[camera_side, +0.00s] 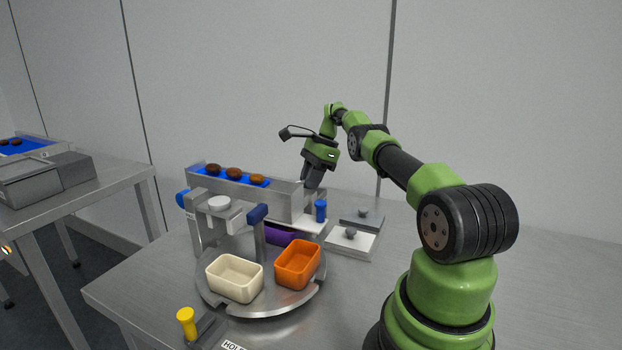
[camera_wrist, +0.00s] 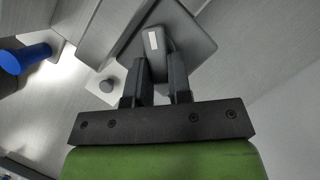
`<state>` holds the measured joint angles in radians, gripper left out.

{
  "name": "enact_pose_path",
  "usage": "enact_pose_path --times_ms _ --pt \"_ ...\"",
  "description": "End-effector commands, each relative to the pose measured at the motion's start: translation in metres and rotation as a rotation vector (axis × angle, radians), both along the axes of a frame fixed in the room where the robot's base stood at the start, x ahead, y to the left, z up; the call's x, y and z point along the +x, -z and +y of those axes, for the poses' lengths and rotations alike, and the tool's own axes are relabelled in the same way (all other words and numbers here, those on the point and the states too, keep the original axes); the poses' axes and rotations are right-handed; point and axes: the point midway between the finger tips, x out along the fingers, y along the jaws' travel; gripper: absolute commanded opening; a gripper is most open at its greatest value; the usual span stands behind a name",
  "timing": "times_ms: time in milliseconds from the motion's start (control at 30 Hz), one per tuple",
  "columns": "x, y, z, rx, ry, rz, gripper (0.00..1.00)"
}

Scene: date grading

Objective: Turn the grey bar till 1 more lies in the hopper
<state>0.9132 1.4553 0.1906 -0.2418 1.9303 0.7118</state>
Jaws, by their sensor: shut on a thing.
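My gripper (camera_side: 313,182) is at the right end of the metal feeder in the side view. In the wrist view my gripper (camera_wrist: 163,78) is shut on a dark grey bar (camera_wrist: 157,62) that carries a white mark. A flat grey plate (camera_wrist: 192,32) lies behind the bar. In the side view the bar is hidden by my gripper. Three brown dates, one of them the middle date (camera_side: 233,174), lie in a row on the blue belt (camera_side: 211,174). I cannot tell which part is the hopper or see inside it.
A turntable (camera_side: 288,302) bears a cream bin (camera_side: 234,290), an orange bin (camera_side: 297,276) and a purple bin (camera_side: 279,235). A blue post (camera_side: 320,211) and knobbed plates stand close to my gripper. A yellow knob (camera_side: 187,322) is at the front.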

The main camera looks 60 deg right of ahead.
Motion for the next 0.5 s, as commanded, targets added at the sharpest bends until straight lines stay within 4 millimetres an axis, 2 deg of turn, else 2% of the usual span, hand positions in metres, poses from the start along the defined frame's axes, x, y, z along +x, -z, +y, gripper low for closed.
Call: enact_pose_path --times_ms 367,400,500 --pt "-0.0006 -0.0005 0.0005 0.0 -0.008 0.001 0.0" --pt "-0.0006 -0.0005 0.0005 0.0 -0.008 0.001 0.21" --pt "-0.0006 -0.0007 0.0005 0.0 -0.008 0.001 0.44"
